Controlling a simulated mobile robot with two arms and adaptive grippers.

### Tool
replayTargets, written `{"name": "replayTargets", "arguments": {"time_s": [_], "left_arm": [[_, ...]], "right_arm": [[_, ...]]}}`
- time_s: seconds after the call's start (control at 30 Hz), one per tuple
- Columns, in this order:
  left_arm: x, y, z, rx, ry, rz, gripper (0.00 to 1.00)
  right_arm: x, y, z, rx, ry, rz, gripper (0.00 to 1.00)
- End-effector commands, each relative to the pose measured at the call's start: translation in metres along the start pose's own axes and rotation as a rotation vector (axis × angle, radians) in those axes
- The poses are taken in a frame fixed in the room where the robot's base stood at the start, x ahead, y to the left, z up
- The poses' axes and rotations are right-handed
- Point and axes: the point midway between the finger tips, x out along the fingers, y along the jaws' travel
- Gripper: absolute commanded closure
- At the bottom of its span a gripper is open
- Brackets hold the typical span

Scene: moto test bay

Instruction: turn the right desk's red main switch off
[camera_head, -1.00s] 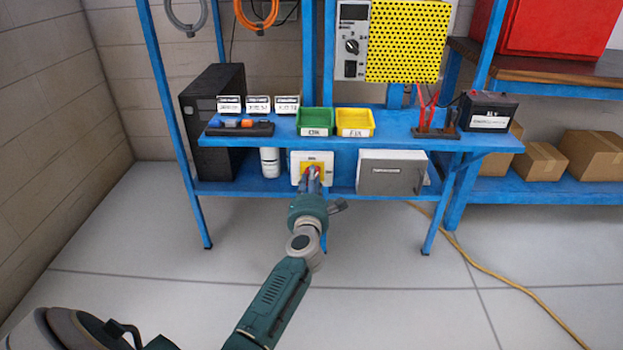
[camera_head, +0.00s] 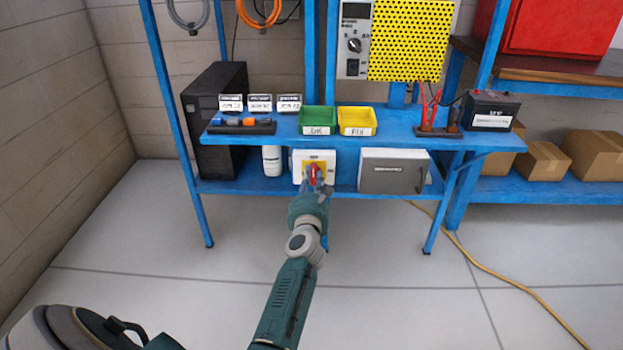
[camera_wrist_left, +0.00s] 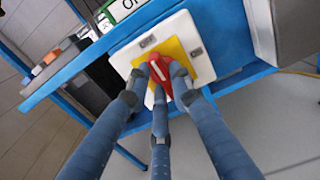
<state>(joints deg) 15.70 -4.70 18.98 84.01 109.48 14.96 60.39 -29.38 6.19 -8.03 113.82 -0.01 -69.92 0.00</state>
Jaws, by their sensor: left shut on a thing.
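The red main switch (camera_head: 313,171) sits on a yellow plate in a white box under the blue desk's top. In the left wrist view the red handle (camera_wrist_left: 159,72) shows a white mark, with the yellow plate (camera_wrist_left: 201,68) and white housing (camera_wrist_left: 185,30) around it. My left gripper (camera_head: 314,184) reaches the switch from the front. In the wrist view the left gripper's fingers (camera_wrist_left: 160,92) are closed around the handle, which looks tilted in that view. The fingers hide part of the handle and the lower plate. My right gripper is not in view.
A grey box (camera_head: 393,171) is right of the switch, a white cylinder (camera_head: 271,161) left of it. Green (camera_head: 317,120) and yellow (camera_head: 357,121) bins stand on the desk above. A yellow cable (camera_head: 510,283) crosses the otherwise open floor at right.

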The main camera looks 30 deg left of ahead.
Motion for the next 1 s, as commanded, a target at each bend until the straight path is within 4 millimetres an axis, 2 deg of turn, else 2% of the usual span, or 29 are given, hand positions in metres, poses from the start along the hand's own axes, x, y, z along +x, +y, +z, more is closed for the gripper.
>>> {"name": "replayTargets", "arguments": {"time_s": [0.47,0.5,0.57,0.77,0.87,1.0], "left_arm": [[-0.001,-0.001,-0.003,-0.017,0.005,-0.001,1.0],[-0.001,-0.001,-0.003,-0.017,0.005,-0.001,0.71],[-0.001,-0.001,-0.003,-0.016,0.004,-0.001,0.59],[0.0,0.0,-0.001,-0.014,0.002,0.0,0.59],[-0.001,0.0,-0.001,-0.013,0.002,0.0,0.59],[-0.014,0.0,-0.002,-0.013,0.003,-0.001,0.59]], "right_arm": [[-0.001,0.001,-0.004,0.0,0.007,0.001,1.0],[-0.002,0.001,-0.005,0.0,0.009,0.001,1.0],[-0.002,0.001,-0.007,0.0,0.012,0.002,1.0],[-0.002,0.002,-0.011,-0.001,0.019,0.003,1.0],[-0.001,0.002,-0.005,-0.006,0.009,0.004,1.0],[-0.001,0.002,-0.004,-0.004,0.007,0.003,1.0]]}}
